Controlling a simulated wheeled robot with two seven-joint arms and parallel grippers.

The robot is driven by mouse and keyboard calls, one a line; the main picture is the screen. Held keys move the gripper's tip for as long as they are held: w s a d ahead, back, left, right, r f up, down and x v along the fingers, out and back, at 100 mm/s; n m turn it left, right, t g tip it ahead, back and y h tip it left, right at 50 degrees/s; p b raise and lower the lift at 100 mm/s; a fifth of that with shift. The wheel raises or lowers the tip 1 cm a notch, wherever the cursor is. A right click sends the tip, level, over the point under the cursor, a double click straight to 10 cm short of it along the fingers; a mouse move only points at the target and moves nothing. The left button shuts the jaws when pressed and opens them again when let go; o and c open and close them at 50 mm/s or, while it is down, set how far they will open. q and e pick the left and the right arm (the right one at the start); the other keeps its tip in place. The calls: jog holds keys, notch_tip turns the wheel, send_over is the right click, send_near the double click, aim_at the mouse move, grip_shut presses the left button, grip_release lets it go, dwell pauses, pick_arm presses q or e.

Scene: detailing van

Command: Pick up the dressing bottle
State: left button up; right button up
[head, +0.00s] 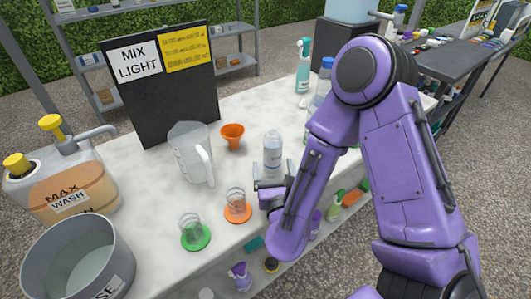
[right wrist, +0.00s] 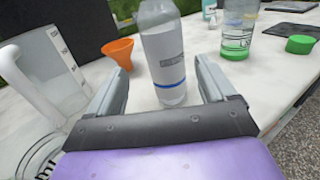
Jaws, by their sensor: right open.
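The likely dressing bottle (head: 272,150), clear and grey-labelled, stands upright on the white counter in the head view. Its label is too small to read. In the right wrist view the same bottle (right wrist: 166,62) stands upright, with a blue line low on its label and its top cut off by the frame. My right gripper (head: 271,184) is open at the near side of the bottle. In the right wrist view its two fingers (right wrist: 162,70) point towards the bottle, one on each side, with gaps to both. My left gripper is not in view.
An orange funnel (head: 232,136) and a clear measuring pitcher (head: 190,153) stand left of the bottle. A black sign board (head: 165,95) stands behind. A teal-topped spray bottle (head: 303,70) is at the back.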

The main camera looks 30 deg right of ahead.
jog(key=shift+w+d+r+p, duration=0.15)
jog(key=shift+w+d+p, duration=0.5)
jog(key=shift+w+d, duration=0.25)
jog(key=x, duration=0.1)
jog(key=p+x, duration=0.1)
jog(key=x, duration=0.3)
jog(key=shift+w+f, duration=0.15)
jog(key=shift+f, duration=0.25)
jog(key=shift+w+d+f, duration=0.1)
jog(key=shift+w+d, duration=0.1)
jog(key=shift+w, duration=0.15)
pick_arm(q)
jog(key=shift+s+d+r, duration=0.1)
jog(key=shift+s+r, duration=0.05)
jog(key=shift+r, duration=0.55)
pick_arm(e)
jog(key=c, duration=1.2)
